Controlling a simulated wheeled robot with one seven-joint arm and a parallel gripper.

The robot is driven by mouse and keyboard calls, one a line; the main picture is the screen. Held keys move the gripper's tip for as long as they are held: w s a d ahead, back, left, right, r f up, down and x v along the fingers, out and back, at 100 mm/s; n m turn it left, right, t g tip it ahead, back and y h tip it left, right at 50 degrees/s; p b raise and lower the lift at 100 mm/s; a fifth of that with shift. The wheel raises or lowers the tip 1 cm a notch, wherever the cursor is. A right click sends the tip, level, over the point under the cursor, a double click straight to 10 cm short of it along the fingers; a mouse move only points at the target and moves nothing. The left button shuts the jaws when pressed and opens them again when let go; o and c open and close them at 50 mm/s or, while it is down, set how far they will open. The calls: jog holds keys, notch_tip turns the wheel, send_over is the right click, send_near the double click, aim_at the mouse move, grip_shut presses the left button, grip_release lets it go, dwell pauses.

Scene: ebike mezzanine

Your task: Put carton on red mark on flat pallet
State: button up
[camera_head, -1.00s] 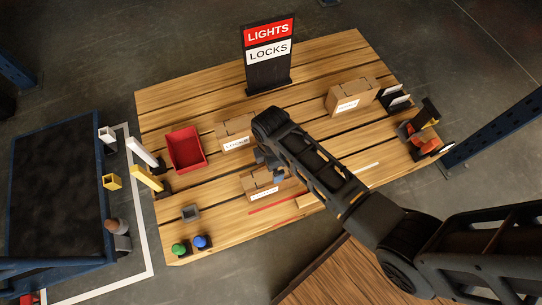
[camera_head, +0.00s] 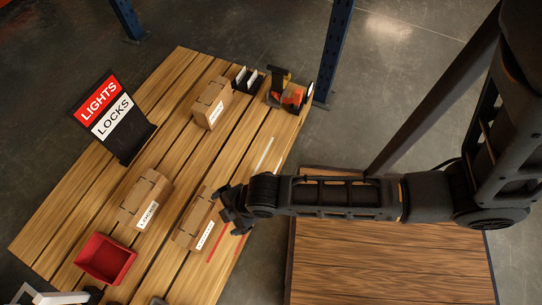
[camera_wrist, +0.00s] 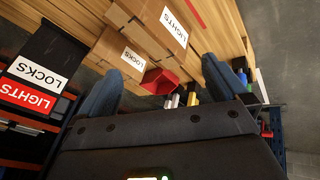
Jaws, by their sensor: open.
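Three cardboard cartons stand on the slatted wooden pallet (camera_head: 65,215). The near carton (camera_head: 188,226) carries a LIGHTS label and sits beside a red strip mark (camera_head: 217,243) on the slats. A second carton (camera_head: 133,193), labelled LOCKS, stands to its left. The third carton (camera_head: 206,97) stands farther back, its label hard to read. My gripper (camera_head: 230,210) is open at the right end of the LIGHTS carton, partly covering it. In the wrist view the LIGHTS carton (camera_wrist: 150,25) shows beyond my gripper's spread fingers (camera_wrist: 160,88); I cannot tell whether they touch it.
A LIGHTS/LOCKS sign (camera_head: 118,118) stands at the pallet's left edge. A red bin (camera_head: 105,258) is at the lower left. Small black holders and an orange item (camera_head: 291,95) occupy the far corner.

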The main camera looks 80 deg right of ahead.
jog(key=s+r+m+t, duration=0.3)
jog(key=s+r, duration=0.1)
jog(key=r, duration=0.6)
jog(key=s+r+m+t, duration=0.2)
jog(key=s+r, duration=0.3)
jog(key=r, duration=0.6)
jog(key=s+r+m+t, duration=0.3)
jog(key=s+r+t, duration=0.1)
jog(key=r, duration=0.6)
jog(key=shift+s+d+r+m, duration=0.25)
jog(key=shift+s+d+m, duration=0.1)
jog(key=shift+d, duration=0.1)
